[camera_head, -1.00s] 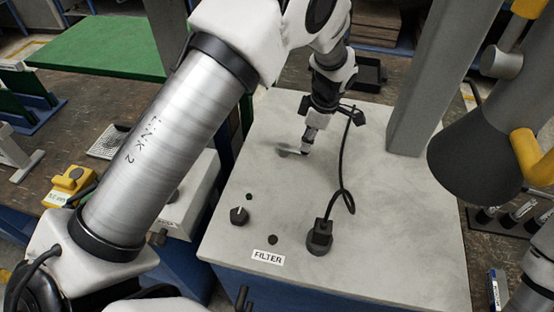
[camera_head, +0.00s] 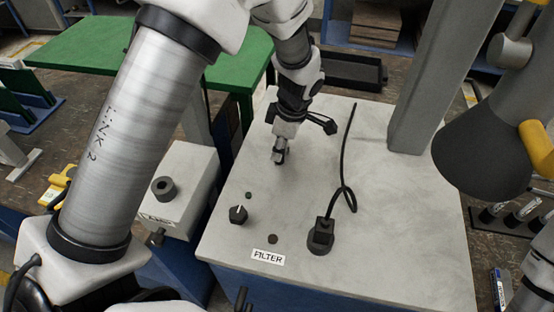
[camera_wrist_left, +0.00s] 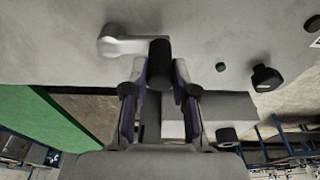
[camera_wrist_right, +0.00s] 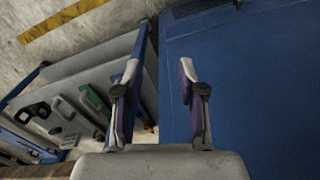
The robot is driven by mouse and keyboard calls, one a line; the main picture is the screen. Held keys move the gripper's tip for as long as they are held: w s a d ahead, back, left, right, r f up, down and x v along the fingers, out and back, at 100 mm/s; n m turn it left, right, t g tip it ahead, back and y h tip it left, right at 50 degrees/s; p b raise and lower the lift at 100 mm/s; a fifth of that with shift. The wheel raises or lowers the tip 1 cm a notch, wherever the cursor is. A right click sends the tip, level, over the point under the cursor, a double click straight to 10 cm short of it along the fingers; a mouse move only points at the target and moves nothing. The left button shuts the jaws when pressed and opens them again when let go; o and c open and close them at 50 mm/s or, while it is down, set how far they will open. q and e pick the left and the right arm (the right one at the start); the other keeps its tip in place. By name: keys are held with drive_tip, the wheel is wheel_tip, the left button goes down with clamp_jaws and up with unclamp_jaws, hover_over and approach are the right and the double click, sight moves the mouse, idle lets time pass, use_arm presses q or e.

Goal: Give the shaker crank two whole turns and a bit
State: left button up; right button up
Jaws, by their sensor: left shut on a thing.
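The shaker crank shows in the left wrist view as a silver arm (camera_wrist_left: 135,46) with a round hub at its left end and an upright black handle (camera_wrist_left: 159,64) at its right end. My left gripper (camera_wrist_left: 159,78) is shut on the black handle, with a finger on each side. In the head view my left gripper (camera_head: 279,155) is low over the grey machine top (camera_head: 400,225) and hides most of the crank. My right gripper (camera_wrist_right: 158,75) is open and empty, beside a blue panel.
A black knob (camera_head: 238,214), a small dark green button (camera_head: 249,195) and a plug with a standing cable (camera_head: 320,236) are on the machine top. A grey post (camera_head: 430,90) and a dark cone-shaped lamp (camera_head: 482,150) stand right. A grey box (camera_head: 190,180) stands left.

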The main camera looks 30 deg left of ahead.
use_arm(q)
drive_tip(key=o, duration=0.6)
drive_tip(key=shift+o, duration=0.2)
drive_tip(key=p+v, duration=0.2)
drive_tip(key=a+p+v, duration=0.1)
drive_tip(key=p+v, duration=0.1)
drive_tip(key=v, duration=0.1)
drive_tip(key=p+v, duration=0.2)
drive_tip(key=v, duration=0.1)
drive_tip(key=shift+s+a+r, duration=0.15)
drive_tip(key=shift+a, duration=0.2)
drive_tip(key=shift+s, duration=0.1)
